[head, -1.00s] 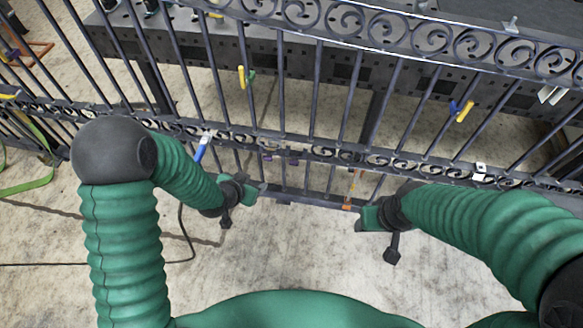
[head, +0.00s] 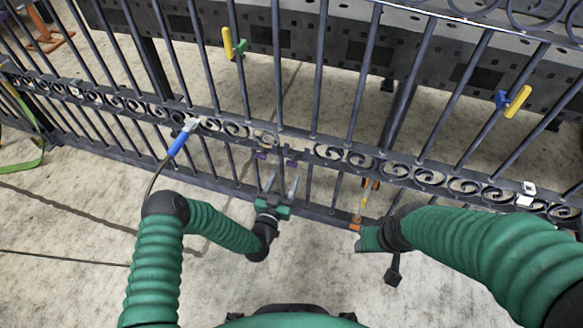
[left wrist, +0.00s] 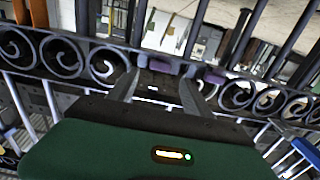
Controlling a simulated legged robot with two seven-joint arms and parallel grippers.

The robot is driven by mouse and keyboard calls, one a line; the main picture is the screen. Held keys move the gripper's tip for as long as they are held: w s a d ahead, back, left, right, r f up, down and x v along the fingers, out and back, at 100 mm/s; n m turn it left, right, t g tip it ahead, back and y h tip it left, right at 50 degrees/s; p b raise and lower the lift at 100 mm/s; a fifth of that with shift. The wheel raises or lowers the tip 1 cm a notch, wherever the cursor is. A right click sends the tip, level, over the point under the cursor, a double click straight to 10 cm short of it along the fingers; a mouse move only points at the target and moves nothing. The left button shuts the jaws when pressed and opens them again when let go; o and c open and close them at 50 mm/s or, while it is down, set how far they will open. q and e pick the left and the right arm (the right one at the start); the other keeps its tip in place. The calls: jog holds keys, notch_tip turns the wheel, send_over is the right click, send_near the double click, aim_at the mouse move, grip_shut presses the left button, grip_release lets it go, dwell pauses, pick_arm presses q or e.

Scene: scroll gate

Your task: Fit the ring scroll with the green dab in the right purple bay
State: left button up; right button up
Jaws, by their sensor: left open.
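Two small purple pieces, which mark the bays, sit at the scroll band of the gate: the left purple piece (head: 262,155) and the right purple piece (head: 290,161). They also show in the left wrist view, as one purple block (left wrist: 160,65) and another purple block (left wrist: 215,76). My left gripper (head: 281,182) is open and empty, its fingers pointing at the gate just below the purple pieces. I cannot make out a ring scroll with a green dab. My right gripper (head: 361,236) is near the gate's lower rail; its fingers are too unclear to read.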

aim_at(291, 165)
pick_arm(q)
jog(key=b+x, duration=0.2)
jog(key=x, duration=0.5)
jog(key=shift+s+f+b, duration=0.1)
jog(key=shift+f+b, duration=0.1)
jog(key=shift+b, duration=0.1)
jog(key=shift+w+d+r, duration=0.1)
jog(key=shift+w, duration=0.2)
grip_shut()
jog(key=shift+s, duration=0.1)
dwell(0.5)
